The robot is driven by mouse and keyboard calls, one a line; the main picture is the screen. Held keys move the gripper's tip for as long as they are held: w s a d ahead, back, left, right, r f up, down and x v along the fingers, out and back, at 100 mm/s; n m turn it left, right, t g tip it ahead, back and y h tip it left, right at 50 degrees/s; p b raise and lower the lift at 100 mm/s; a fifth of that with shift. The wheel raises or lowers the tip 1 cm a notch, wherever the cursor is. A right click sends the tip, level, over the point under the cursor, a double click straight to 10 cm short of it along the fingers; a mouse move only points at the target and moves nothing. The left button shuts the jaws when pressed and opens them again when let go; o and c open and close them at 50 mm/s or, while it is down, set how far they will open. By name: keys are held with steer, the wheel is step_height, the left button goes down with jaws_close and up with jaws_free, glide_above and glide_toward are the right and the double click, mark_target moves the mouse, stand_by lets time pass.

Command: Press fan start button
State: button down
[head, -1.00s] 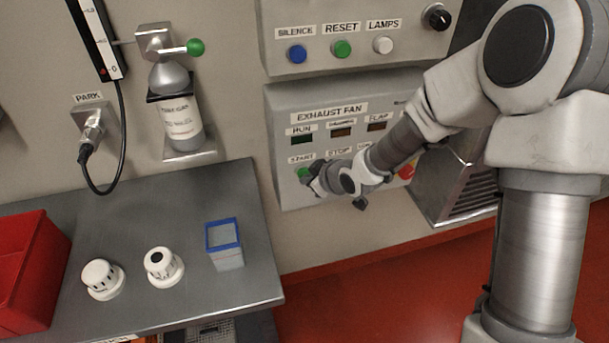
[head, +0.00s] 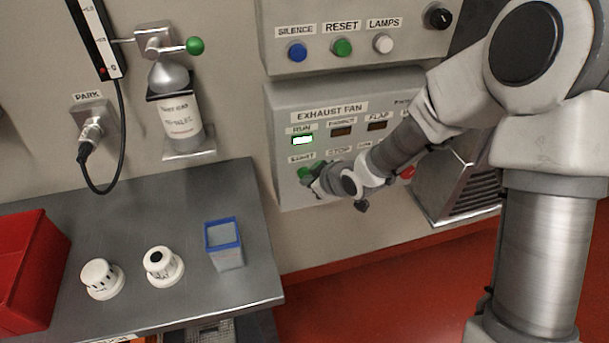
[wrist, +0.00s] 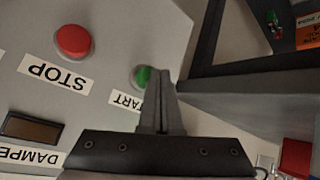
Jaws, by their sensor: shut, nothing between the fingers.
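The green start button (head: 304,173) sits on the exhaust fan panel (head: 290,104), under the run lamp (head: 302,140), which is lit bright green-white. In the wrist view the green start button (wrist: 141,77) is partly hidden behind the fingers, next to the red stop button (wrist: 74,41). My gripper (wrist: 160,75) is shut and empty, with its fingertips at the start button's edge. I cannot tell whether they touch it. In the head view my gripper (head: 314,181) is at the panel's lower left, partly covering the button row.
A grey bench (head: 262,270) at left holds a blue-rimmed box (head: 226,250), two white caps (head: 102,279) and a red bin (head: 30,265). An upper panel (head: 270,20) carries silence, reset and lamps buttons. Red floor is clear below.

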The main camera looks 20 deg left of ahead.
steer(key=shift+s+d, duration=0.3)
steer(key=shift+s, duration=0.15)
steer(key=s+d, duration=0.1)
steer(key=s, duration=0.1)
steer(key=s+d, duration=0.1)
steer(key=s, duration=0.1)
steer(key=shift+s+d+b, duration=0.1)
steer(key=shift+d+b, duration=0.2)
steer(key=shift+b, duration=0.1)
steer(key=shift+d, duration=0.1)
stand_by(0.6)
